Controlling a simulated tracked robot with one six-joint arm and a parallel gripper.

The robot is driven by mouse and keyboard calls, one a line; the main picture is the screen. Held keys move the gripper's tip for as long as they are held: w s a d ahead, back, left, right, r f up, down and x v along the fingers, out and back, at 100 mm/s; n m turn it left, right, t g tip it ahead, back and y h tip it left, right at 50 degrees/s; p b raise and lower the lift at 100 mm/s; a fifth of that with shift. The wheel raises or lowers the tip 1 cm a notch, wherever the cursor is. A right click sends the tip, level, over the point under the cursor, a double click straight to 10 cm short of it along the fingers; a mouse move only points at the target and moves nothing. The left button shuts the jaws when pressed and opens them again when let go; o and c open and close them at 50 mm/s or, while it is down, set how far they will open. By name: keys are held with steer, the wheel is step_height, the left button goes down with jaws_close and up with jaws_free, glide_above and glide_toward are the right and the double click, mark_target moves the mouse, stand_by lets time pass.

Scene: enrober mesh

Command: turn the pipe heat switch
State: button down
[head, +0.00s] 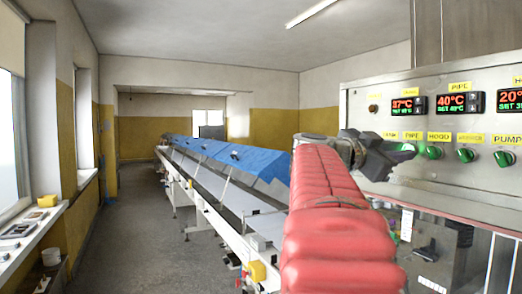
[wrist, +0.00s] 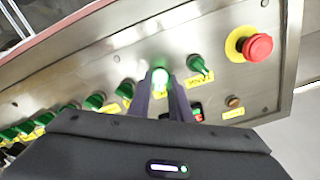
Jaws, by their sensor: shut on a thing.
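The pipe heat switch (wrist: 160,77) is a green knob, lit bright, on the steel control panel. It is second from the panel's end that has the red button. In the wrist view the two dark fingertips of my gripper (wrist: 162,88) are on either side of it, shut on it. In the head view my gripper (head: 398,155) reaches the panel below the PIPE label (head: 413,135). There it hides most of this switch and the one to its left. The exact angle of the knob is hard to tell.
Another green knob (wrist: 197,64) and a red emergency button (wrist: 257,47) on a yellow ring are close on the right in the wrist view. Several green knobs run left. Temperature displays (head: 460,103) sit above the switches. A long conveyor with blue covers (head: 235,160) stands left.

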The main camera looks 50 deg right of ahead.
steer(key=shift+f+n, duration=0.1)
steer(key=shift+n, duration=0.2)
steer(key=n, duration=1.1)
steer(key=shift+n, duration=0.3)
steer(key=c, duration=1.8)
jaws_free()
steer(key=shift+c, duration=0.2)
steer(key=shift+a, duration=0.1)
steer(key=v, duration=1.3)
steer(key=shift+w+a, duration=0.15)
steer(key=shift+a, duration=0.1)
